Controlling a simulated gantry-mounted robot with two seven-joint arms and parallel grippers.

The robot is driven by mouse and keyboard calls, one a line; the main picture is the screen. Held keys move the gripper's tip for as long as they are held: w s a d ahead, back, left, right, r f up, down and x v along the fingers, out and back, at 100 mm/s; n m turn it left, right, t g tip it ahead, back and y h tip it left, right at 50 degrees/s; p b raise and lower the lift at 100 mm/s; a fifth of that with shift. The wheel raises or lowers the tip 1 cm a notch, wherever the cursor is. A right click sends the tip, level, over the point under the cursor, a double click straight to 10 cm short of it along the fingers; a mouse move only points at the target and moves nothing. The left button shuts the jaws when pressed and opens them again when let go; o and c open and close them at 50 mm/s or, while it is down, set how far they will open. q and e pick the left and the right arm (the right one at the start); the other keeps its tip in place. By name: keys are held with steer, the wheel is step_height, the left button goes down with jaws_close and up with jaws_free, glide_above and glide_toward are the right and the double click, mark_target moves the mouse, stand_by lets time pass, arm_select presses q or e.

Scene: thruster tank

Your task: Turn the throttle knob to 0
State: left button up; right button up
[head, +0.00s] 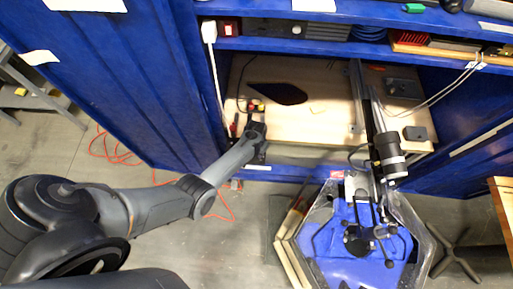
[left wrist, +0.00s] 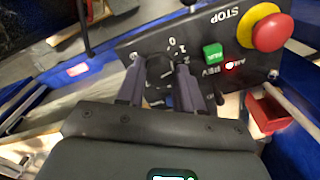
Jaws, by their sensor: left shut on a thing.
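The throttle knob (left wrist: 160,68) is a dark round dial on a black control panel (left wrist: 133,49), seen in the left wrist view. White digits curve around its upper right side; I cannot read its exact setting. My left gripper (left wrist: 160,75) has one finger on each side of the knob and is shut on it. The fingers hide part of the dial. In the head view the left arm reaches up to the gripper (head: 257,130) at the shelf's front, just below the small red and yellow stop button (head: 256,105). My right gripper is not in view.
In the left wrist view a large red stop button (left wrist: 271,32) and a green button (left wrist: 212,53) sit right of the knob. In the head view a clear-walled tank with a blue inside (head: 335,245) stands at lower right. The wooden shelf (head: 315,110) has bare room.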

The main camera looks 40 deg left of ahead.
arm_select(q)
steer(key=n, duration=0.2)
steer(key=shift+n+p, duration=0.3)
steer(key=shift+n, duration=1.9)
steer(key=o, duration=1)
steer(key=shift+o, duration=0.2)
step_height(320, 180, up, 11)
steer(key=p, duration=0.4)
